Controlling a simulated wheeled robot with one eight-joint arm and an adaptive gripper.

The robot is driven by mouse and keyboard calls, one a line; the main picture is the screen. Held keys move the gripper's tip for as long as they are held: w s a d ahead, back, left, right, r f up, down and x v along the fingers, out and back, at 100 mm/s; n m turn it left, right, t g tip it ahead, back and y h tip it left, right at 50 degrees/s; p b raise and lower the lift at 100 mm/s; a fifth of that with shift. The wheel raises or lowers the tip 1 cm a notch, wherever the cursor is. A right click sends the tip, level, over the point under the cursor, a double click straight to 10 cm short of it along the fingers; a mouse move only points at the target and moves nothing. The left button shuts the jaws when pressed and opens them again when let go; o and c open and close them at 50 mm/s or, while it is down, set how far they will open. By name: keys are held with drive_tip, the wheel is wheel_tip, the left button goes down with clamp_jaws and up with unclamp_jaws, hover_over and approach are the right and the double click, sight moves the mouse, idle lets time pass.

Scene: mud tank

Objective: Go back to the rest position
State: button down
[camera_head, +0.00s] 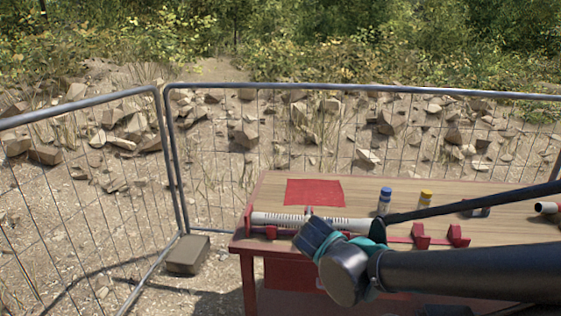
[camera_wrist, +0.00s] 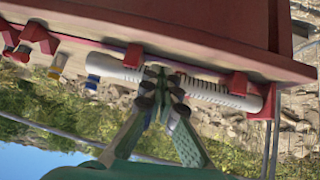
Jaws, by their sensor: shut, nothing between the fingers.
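My gripper (camera_wrist: 163,85) is shut and empty in the wrist view. Its green fingers meet in front of a white ribbed tube (camera_wrist: 205,92), with no hold on it; I cannot tell whether the tips touch it. In the head view the tube (camera_head: 350,224) lies along the front edge of the table (camera_head: 365,192), at red holders (camera_head: 420,236). My arm reaches in from the right over the front edge, and its wrist covers part of the tube and edge. My fingertips are hidden there.
On the tabletop are a red square (camera_head: 314,191), a blue-capped bottle (camera_head: 384,202), a yellow-capped bottle (camera_head: 425,201) and a red-ended cylinder (camera_head: 547,208) at the right. Wire fence (camera_head: 300,88) runs behind and left. A block (camera_head: 187,255) lies on the ground beside the table.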

drive_tip(key=s+d+f+n+g+y, duration=0.2)
drive_tip(key=s+d+f+g+y, duration=0.1)
drive_tip(key=f, duration=0.6)
drive_tip(key=shift+s+d+g, duration=0.8)
drive_tip(key=shift+s+d, duration=0.2)
drive_tip(key=shift+s, duration=0.4)
